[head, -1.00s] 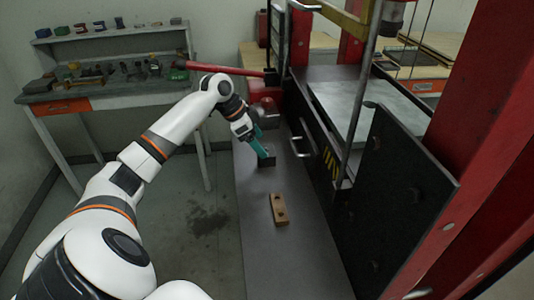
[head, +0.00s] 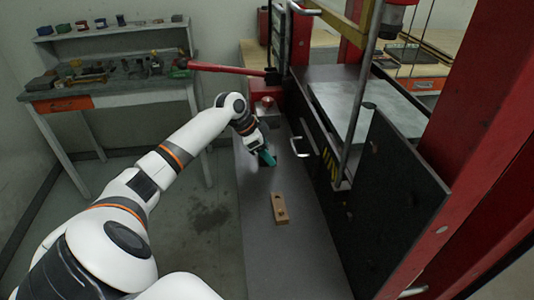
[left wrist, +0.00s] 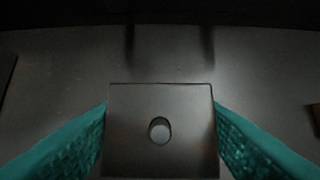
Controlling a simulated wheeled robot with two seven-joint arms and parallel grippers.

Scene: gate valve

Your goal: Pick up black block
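In the left wrist view the dark grey-black block (left wrist: 160,108) with a round hole in its top lies between the two teal fingers of my left gripper (left wrist: 160,125). The fingers line up with its left and right sides; whether they press on it cannot be told. In the head view my left gripper (head: 267,158) is low over the grey bench top (head: 255,215) and hides most or all of the block. My right gripper is not in view.
A wooden block with holes (head: 280,208) lies on the bench nearer to me. The red and black press frame (head: 400,190) with its handles stands close on the right. A red lever (head: 230,68) extends beyond the gripper. A cluttered side table (head: 110,92) is at the left.

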